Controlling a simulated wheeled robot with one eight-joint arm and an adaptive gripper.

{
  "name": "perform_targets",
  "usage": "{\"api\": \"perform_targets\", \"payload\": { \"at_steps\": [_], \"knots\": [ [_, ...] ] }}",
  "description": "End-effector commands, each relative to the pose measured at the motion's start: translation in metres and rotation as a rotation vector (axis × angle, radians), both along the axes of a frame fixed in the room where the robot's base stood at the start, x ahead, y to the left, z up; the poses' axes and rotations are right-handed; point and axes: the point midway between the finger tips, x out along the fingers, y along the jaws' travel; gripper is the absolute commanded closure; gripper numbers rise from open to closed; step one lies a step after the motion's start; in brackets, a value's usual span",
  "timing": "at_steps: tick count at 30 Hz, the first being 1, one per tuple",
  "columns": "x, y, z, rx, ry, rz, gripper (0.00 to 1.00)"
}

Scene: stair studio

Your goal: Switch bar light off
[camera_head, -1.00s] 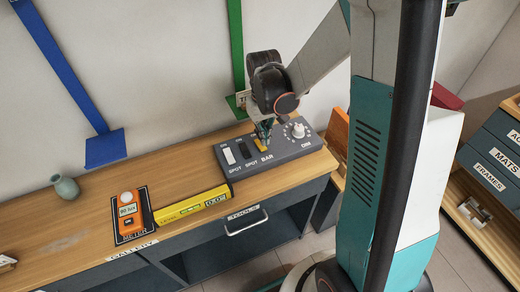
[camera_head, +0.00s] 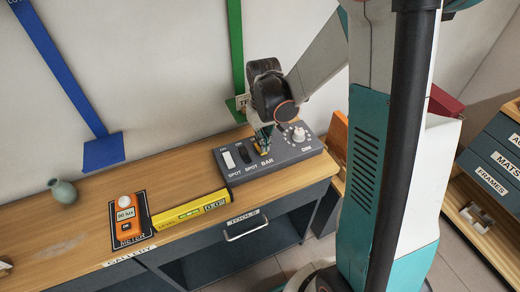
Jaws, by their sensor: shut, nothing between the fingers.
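The grey switch box (camera_head: 290,154) lies on the wooden bench top near its right end. Its BAR switch (camera_head: 263,150) is yellow-orange and mostly hidden behind my fingers, so I cannot tell which way it is tipped. Two SPOT switches, a white one (camera_head: 228,160) and a mostly dark one (camera_head: 244,154), sit to its left, and a DIM knob (camera_head: 298,134) to its right. My gripper (camera_head: 264,142) is shut and empty, pointing down at the BAR switch; whether it touches the switch is unclear. An orange lux meter (camera_head: 126,217) lies further left; its reading is too small to be sure of.
A yellow bar-shaped tool (camera_head: 190,209) lies between the meter and the switch box. A small grey-green vase (camera_head: 63,190) stands at the left. The blue bracket (camera_head: 103,151) and green strip (camera_head: 236,60) are on the wall behind. Drawers (camera_head: 490,165) stand at the right.

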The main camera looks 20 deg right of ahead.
Motion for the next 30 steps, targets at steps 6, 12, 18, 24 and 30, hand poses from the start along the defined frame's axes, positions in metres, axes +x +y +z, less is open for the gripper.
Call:
{"api": "perform_targets", "payload": {
  "at_steps": [6, 12, 18, 24, 30],
  "knots": [
    [0.0000, 0.0000, 0.0000, 0.000, 0.000, 0.000, 1.00],
    [0.0000, 0.0000, 0.0000, 0.000, 0.000, 0.000, 1.00],
    [0.0000, 0.0000, -0.0006, 0.000, 0.000, 0.000, 1.00],
    [0.0000, 0.0000, -0.0033, 0.000, 0.000, 0.000, 1.00],
    [0.0000, 0.0000, -0.0060, 0.000, 0.000, 0.000, 1.00]
  ]
}}
